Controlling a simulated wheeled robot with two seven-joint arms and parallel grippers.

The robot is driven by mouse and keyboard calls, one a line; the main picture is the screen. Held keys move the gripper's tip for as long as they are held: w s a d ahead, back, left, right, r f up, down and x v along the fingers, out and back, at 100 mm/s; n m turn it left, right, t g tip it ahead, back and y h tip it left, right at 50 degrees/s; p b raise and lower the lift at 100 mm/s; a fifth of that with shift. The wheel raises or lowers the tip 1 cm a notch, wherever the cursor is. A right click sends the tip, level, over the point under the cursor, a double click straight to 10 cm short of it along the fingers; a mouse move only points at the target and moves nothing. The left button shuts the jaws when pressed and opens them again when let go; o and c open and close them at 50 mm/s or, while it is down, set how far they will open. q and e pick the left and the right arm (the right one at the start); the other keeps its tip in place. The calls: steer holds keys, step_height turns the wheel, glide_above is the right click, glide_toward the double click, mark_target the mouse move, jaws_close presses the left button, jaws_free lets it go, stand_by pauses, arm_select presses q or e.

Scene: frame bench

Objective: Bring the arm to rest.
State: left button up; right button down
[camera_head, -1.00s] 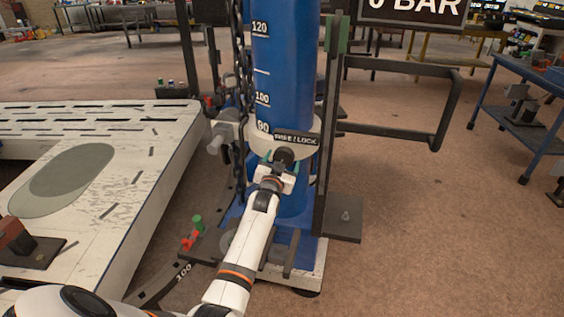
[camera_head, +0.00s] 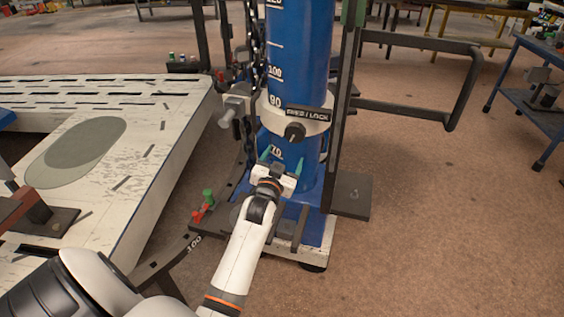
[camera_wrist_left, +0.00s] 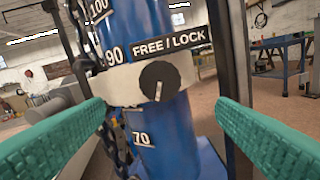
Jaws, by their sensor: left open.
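My left gripper (camera_head: 282,160) is open and empty, with its two teal fingers spread in front of the blue column (camera_head: 296,55). It is just below and apart from the black knob (camera_head: 294,132) on the white collar with the FREE / LOCK label (camera_head: 308,114). In the left wrist view the knob (camera_wrist_left: 160,82) shows between the open fingers, beyond their tips, with its white mark pointing roughly down. My left arm (camera_head: 243,255) reaches up from the bottom of the head view. My right gripper is not in view.
A white slotted bench (camera_head: 150,150) stands at the left. A dark upright post (camera_head: 342,110) and a bent rail (camera_head: 440,45) are right of the column. A chain (camera_head: 250,50) hangs on its left. A curved scale arm (camera_head: 175,260) lies low.

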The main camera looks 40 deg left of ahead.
arm_select(q)
steer(key=shift+s+d, duration=0.2)
steer(key=shift+s, duration=0.3)
steer(key=s+d+f+m+g+h, duration=0.15)
steer(key=s+d+f, duration=0.25)
steer(key=f, duration=0.8)
steer(key=s+d+f+g+h, duration=0.2)
steer(key=s+d+f+g, duration=0.15)
steer(key=f, duration=0.75)
steer(key=s+d+f+m+g+h, duration=0.15)
steer(key=s+d+f, duration=0.3)
steer(key=f, duration=0.75)
steer(key=s+d+f+g, duration=0.1)
steer(key=s+f+g, duration=0.2)
steer(key=s, duration=0.9)
steer(key=s+d+f+g+p, duration=0.1)
steer(key=s+f+g, duration=0.2)
steer(key=s+f, duration=0.5)
steer(key=s+d+f+g+h, duration=0.1)
steer(key=s+f+g, duration=0.2)
steer(key=s, duration=1.4)
step_height(320, 180, down, 4)
steer(key=shift+r, duration=0.25)
